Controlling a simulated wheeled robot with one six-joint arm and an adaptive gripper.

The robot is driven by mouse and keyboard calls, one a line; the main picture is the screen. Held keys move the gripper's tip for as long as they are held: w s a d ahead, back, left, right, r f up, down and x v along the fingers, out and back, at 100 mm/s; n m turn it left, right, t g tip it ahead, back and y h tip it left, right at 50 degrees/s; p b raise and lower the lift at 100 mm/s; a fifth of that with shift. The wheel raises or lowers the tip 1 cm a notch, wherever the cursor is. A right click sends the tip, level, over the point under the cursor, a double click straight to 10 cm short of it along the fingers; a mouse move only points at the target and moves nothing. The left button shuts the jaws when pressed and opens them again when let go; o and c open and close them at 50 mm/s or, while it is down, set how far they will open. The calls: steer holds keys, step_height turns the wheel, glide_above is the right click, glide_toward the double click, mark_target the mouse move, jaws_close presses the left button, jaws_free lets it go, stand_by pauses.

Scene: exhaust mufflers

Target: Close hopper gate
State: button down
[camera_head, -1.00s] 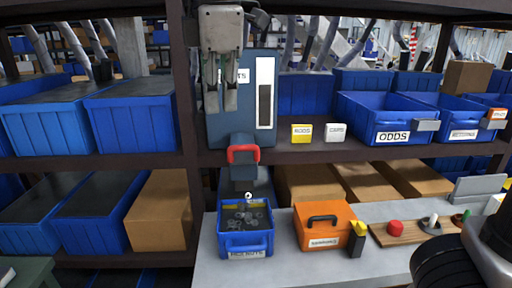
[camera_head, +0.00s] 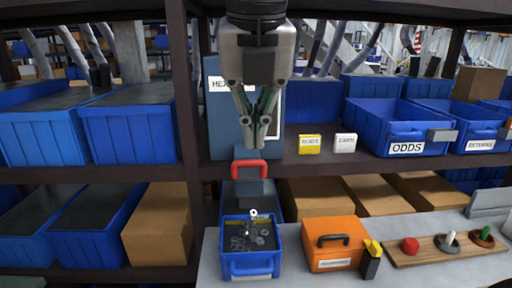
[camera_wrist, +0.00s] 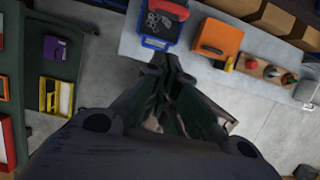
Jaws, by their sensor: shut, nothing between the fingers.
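The blue-grey hopper (camera_head: 217,120) stands on the shelf, mostly hidden behind my gripper. Its gate has a red handle (camera_head: 249,169) at the front bottom, above a blue bin (camera_head: 250,270). A small ring-like nut (camera_head: 254,212) is in the air over the bin, and several grey nuts (camera_head: 250,240) lie in it. My gripper (camera_head: 258,147) is shut and empty, pointing down, its tips just above the red handle in the picture; contact is not visible. The wrist view shows the gripper (camera_wrist: 170,62), the red handle (camera_wrist: 170,8) and the blue bin (camera_wrist: 158,42).
An orange case (camera_head: 333,243) with a black-and-yellow item stands right of the bin. A wooden board (camera_head: 445,248) with a red knob lies farther right. Yellow (camera_head: 310,144) and white (camera_head: 345,144) boxes sit on the shelf right of the hopper. A dark post (camera_head: 187,100) rises at left.

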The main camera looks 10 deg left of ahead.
mark_target(250, 163)
steer(key=w+a+f, duration=0.1)
steer(key=w+f, duration=0.5)
steer(key=f, duration=0.3)
steer(key=shift+w+a+f, duration=0.3)
steer(key=shift+f, duration=0.1)
steer(key=shift+w+a, duration=0.2)
steer(key=shift+w, duration=0.5)
steer(key=shift+w+a, duration=0.15)
steer(key=shift+w, duration=0.55)
steer(key=shift+r, duration=0.1)
